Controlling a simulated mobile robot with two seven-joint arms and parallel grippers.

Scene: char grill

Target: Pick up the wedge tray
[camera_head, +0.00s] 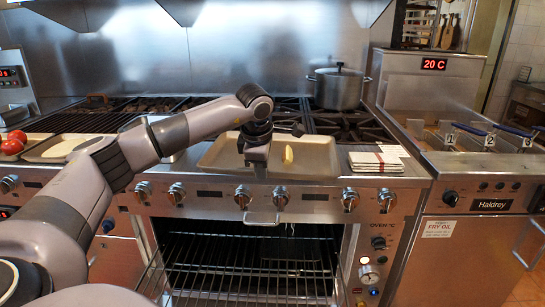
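The wedge tray (318,172) is a shallow, beige-grey rectangular tray on the front of the stove top, in the middle of the head view. One pale yellow wedge (288,155) shows in it. My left gripper (258,172) points down at the tray's front edge, left of the wedge, and hides part of the tray. I cannot tell whether it touches the tray or whether its fingers are open or shut. My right gripper is not in view.
The oven below is open, with wire racks (245,270) showing. A lidded pot (339,88) stands behind the tray. Folded cloths (376,161) lie right of it. Another tray (62,148) and tomatoes (12,146) are at the left. A fryer (480,160) stands at the right.

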